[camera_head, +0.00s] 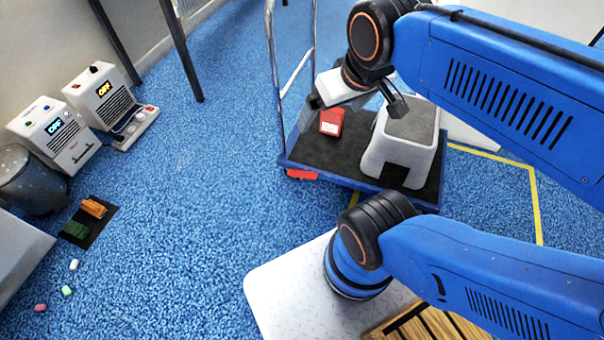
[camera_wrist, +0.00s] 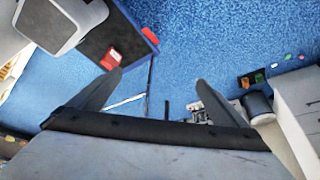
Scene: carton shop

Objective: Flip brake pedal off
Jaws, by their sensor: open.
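The brake pedal (camera_head: 302,174) is a small red tab low at the near left corner of the platform trolley (camera_head: 300,149). In the wrist view the red pedal (camera_wrist: 150,36) shows at the trolley's edge, above the fingers. Its tilt is too small to tell. My gripper (camera_head: 354,106) is above the trolley's deck, apart from the pedal, with its fingers spread and nothing between them. In the wrist view my gripper (camera_wrist: 158,78) has blue floor and a trolley rail between its fingertips.
A red box (camera_head: 331,122) and a grey step stool (camera_head: 405,148) stand on the trolley. The trolley's tall metal handle (camera_head: 275,75) rises at its left. Two panel machines (camera_head: 104,100) (camera_head: 52,132) stand by the left wall.

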